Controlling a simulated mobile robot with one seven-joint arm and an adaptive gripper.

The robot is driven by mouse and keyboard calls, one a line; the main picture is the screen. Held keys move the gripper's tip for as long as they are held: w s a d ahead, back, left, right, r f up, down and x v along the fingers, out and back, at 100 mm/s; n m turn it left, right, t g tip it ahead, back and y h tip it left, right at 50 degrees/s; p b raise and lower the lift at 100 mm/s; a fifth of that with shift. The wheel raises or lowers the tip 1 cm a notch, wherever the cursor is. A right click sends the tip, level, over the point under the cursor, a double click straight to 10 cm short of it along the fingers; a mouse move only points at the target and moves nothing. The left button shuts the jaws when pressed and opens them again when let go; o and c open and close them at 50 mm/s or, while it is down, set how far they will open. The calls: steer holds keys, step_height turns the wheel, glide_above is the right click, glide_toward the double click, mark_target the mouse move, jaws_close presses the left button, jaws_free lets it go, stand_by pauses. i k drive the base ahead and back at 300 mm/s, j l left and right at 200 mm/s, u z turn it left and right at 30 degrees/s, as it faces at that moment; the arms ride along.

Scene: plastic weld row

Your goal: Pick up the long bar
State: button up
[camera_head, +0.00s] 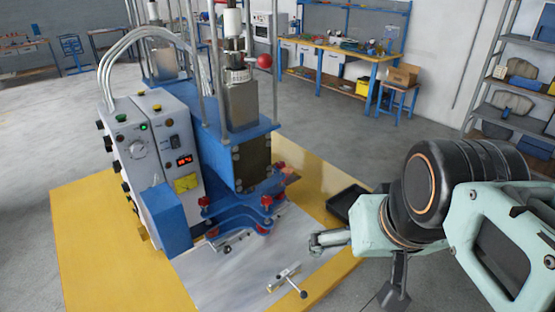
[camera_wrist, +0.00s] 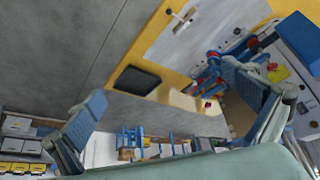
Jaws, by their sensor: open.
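I cannot clearly make out a long bar in either view. A small metal piece with a thin crossing rod (camera_head: 287,279) lies on the grey plate (camera_head: 215,285) in front of the press; it also shows near the top of the wrist view (camera_wrist: 181,18). A similar metal piece (camera_head: 230,241) lies closer to the press. My gripper (camera_head: 358,266) is at the right, beside the plate's right edge. In the wrist view my gripper (camera_wrist: 165,108) has its blue-padded fingers wide apart, with nothing between them.
A blue and white press (camera_head: 190,165) with a red ball knob stands left of my gripper. A black tray (camera_head: 343,203) lies behind my gripper; it also shows in the wrist view (camera_wrist: 137,80). A workbench (camera_head: 335,50) and shelves (camera_head: 510,85) stand behind. Open floor lies between.

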mark_target(280, 279)
steer(key=i+l+u, duration=0.2)
steer(key=u, duration=0.15)
steer(key=i+l+u, duration=0.35)
steer(key=l, duration=0.1)
steer(key=j, duration=0.25)
steer(key=k, duration=0.05)
